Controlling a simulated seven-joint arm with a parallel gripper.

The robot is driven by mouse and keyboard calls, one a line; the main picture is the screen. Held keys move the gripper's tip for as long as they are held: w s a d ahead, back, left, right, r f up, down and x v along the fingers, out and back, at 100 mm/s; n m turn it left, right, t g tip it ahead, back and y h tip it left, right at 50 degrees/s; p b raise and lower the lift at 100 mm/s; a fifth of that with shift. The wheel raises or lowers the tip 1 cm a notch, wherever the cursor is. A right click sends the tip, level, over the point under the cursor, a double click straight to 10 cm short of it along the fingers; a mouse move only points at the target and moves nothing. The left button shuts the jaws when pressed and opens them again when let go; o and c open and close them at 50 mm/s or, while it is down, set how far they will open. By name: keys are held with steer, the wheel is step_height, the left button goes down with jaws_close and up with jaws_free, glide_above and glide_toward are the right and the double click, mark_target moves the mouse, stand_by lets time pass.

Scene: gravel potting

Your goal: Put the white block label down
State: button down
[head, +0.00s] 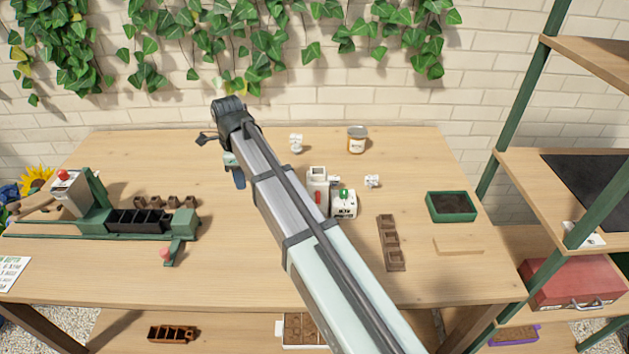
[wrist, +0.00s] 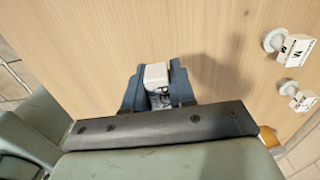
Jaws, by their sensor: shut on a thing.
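My gripper (head: 237,177) hangs over the left-middle of the wooden table in the head view, its blue fingers pointing down. In the wrist view my gripper (wrist: 160,88) is shut on a white block label (wrist: 156,75) with dark lettering on one side. The block sits between the two blue fingers, with bare table behind it. In the head view I cannot make out the held block. I cannot tell whether its underside touches the table.
White pieces with lettering (wrist: 296,48) stand at the right of the wrist view. A jar (head: 357,140), a white container (head: 343,205), a brown tray strip (head: 390,243) and a green tray (head: 451,207) stand to the right. A green machine (head: 95,222) stands left.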

steer(key=w+d+m, duration=0.2)
steer(key=w+d, duration=0.3)
steer(key=d, duration=0.6)
steer(key=n, duration=0.2)
glide_above(401, 190)
steer(key=shift+f, duration=4.8)
steer(key=shift+f, duration=0.15)
steer(key=c, duration=0.9)
jaws_free()
steer(key=shift+c, duration=0.2)
